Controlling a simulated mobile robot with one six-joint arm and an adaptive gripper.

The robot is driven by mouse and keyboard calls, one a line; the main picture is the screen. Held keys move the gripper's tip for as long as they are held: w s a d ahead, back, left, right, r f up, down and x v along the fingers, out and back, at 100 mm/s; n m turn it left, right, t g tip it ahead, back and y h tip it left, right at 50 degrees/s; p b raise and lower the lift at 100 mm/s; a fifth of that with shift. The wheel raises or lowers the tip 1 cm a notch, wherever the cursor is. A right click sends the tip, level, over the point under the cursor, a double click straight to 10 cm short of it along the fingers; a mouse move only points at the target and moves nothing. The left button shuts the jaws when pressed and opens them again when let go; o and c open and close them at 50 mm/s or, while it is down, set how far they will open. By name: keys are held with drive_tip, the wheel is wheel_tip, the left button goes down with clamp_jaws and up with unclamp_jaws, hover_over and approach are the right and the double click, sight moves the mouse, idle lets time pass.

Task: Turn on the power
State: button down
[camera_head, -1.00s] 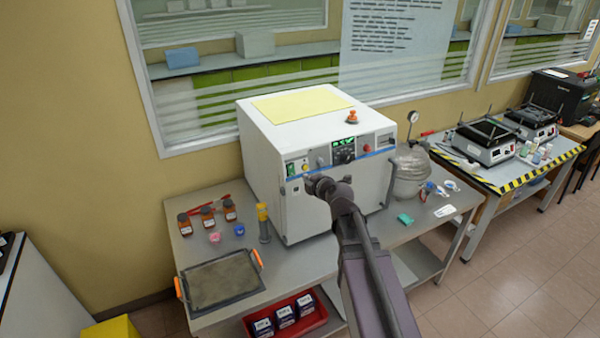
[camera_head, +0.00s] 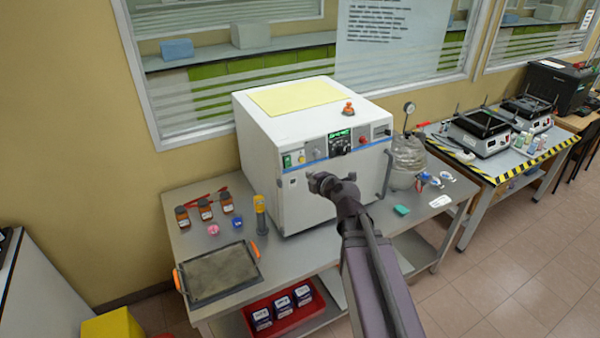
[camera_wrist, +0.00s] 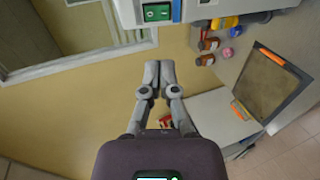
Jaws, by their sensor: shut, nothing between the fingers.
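The white box machine (camera_head: 300,205) stands on the grey bench. The green power switch (camera_head: 287,161) is at the left end of its front panel. My gripper (camera_head: 316,182) is in front of the machine, lower than the panel and to the right of the switch. In the wrist view my gripper (camera_wrist: 151,62) is shut and empty, its fingertips apart from the switch in the picture. The panel's green display (camera_head: 340,134) is lit.
An orange-topped knob (camera_head: 348,108) sits on the machine. Brown bottles (camera_head: 205,209), a yellow-topped cylinder (camera_head: 260,215) and a dark tray (camera_head: 218,272) are left of it. A glass vessel (camera_head: 408,153) is at its right. A red bin (camera_head: 255,331) is below.

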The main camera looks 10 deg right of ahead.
sight(289, 166)
drive_tip(key=shift+s+f+b, duration=0.15)
drive_tip(key=shift+f+b, duration=0.2)
drive_tip(key=shift+f, duration=0.15)
drive_tip(key=b+x, duration=0.4)
drive_tip(key=x, duration=1)
drive_tip(key=shift+b, duration=0.3)
